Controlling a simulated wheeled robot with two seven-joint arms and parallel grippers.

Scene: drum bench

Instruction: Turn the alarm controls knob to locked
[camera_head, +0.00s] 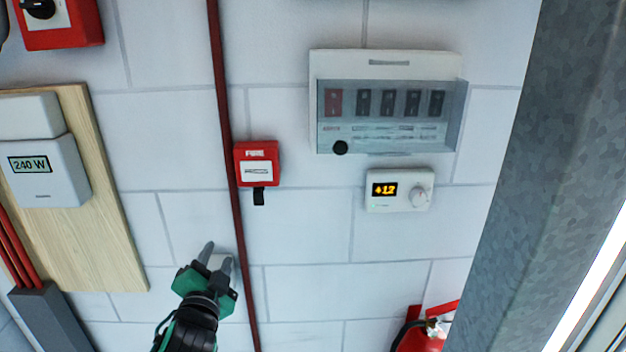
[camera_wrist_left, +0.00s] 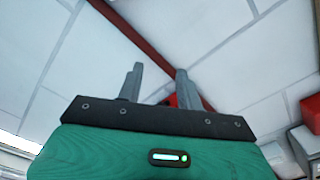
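A white control panel (camera_head: 385,62) is on the wall at upper right, with a clear cover over a row of several dark and red switches. Another black knob (camera_head: 38,8) is on a red box at the top left, partly cut off. I cannot tell which carries the alarm controls name. My left gripper (camera_head: 217,256) is open and empty, below and left of the panel. Its parted fingers (camera_wrist_left: 158,75) also show in the left wrist view. My right gripper is out of view.
A red fire call box (camera_head: 257,166) is above the left gripper, beside a dark red vertical pipe (camera_head: 226,130). A thermostat (camera_head: 400,190) is below the panel. A grey metal post (camera_head: 545,150) stands at right, an extinguisher (camera_head: 420,342) at the bottom, and a meter board (camera_head: 100,230) at left.

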